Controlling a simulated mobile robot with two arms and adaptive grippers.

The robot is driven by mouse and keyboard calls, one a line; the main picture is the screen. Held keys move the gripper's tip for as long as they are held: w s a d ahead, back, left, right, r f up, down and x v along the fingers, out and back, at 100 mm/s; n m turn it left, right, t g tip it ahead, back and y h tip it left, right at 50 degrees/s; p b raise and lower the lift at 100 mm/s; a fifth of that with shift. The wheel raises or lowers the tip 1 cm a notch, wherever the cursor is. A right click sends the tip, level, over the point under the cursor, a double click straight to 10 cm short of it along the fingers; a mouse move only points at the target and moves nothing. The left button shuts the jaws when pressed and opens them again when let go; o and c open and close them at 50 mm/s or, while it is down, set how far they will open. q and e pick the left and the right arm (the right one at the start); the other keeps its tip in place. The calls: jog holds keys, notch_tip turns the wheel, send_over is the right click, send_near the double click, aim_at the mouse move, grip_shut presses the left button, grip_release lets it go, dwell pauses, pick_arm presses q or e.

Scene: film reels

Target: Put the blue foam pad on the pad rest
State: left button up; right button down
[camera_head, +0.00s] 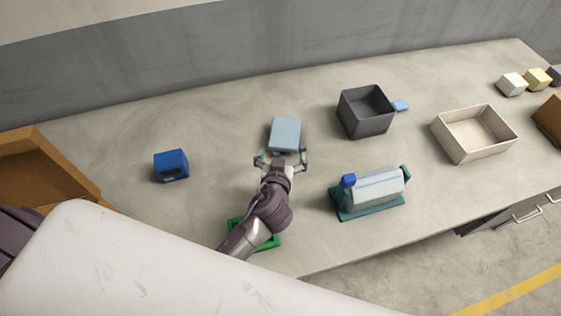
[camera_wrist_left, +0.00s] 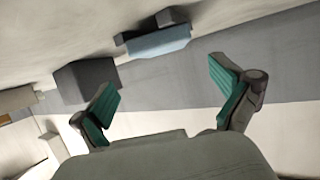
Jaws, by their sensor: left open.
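The light blue foam pad (camera_head: 285,133) is a flat slab near the middle of the table. In the left wrist view the pad (camera_wrist_left: 158,41) appears upside down, with two dark grey blocks (camera_wrist_left: 172,16) between it and the tabletop. These blocks look like the pad rest, and the pad appears to lie on them. The rest is mostly hidden under the pad in the head view. My left gripper (camera_head: 282,159) is open and empty at the pad's near edge. In the left wrist view a gap shows between its fingers (camera_wrist_left: 168,103) and the pad. My right gripper is out of view.
A dark grey box (camera_head: 366,125) with a small light blue piece (camera_head: 400,106) beside it stands right of the pad. A beige tray (camera_head: 470,152), a teal stand (camera_head: 372,211) and a blue device (camera_head: 171,166) stand around. A green frame (camera_head: 268,243) lies under my left arm.

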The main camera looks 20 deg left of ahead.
pick_arm(q)
jog(key=shift+v, duration=1.7)
